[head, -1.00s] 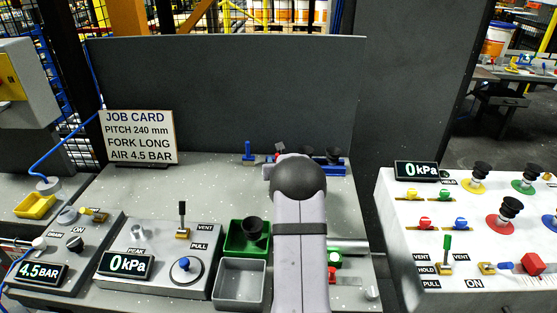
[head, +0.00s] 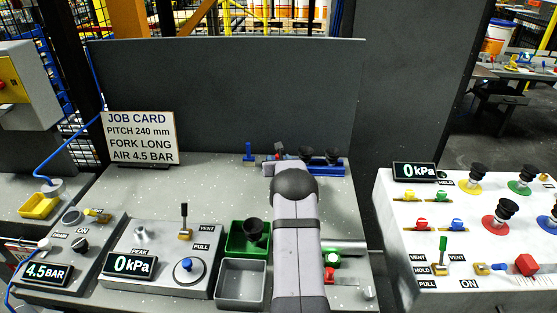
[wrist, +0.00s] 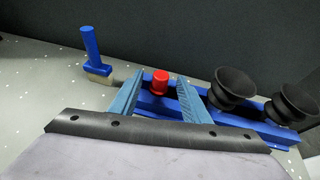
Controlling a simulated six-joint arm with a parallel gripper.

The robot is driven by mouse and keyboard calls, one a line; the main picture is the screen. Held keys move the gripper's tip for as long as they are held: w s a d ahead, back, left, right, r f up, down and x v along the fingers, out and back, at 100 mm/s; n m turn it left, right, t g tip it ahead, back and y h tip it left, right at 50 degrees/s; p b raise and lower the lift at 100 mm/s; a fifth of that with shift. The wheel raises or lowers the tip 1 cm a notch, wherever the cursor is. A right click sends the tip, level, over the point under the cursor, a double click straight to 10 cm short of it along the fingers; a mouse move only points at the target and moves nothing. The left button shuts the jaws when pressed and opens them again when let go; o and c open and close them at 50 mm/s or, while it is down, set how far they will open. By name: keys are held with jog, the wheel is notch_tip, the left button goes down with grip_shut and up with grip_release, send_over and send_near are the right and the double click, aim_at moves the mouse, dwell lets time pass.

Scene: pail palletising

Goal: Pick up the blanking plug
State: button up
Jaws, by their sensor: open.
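The red blanking plug (wrist: 159,82) sits in the blue rack (wrist: 262,133), at its left end in the wrist view. My gripper (wrist: 154,90) is open, with one pale blue finger on each side of the plug in that view. The fingers look apart from the plug, and how far above or in front of it they are is unclear. In the head view the rack (head: 330,170) is at the back of the bench, and my arm hides much of its left part.
Two black suction cups (wrist: 234,86) stand in the rack, close to the right finger. A blue-handled tool (wrist: 92,52) stands left of the rack. A dark panel (head: 220,95) rises behind the bench. Green and grey bins (head: 241,283) are nearer the front.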

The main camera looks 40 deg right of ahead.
grip_shut()
dwell(0.3)
notch_tip(320, 180, up, 10)
jog(key=b, duration=0.1)
dwell(0.6)
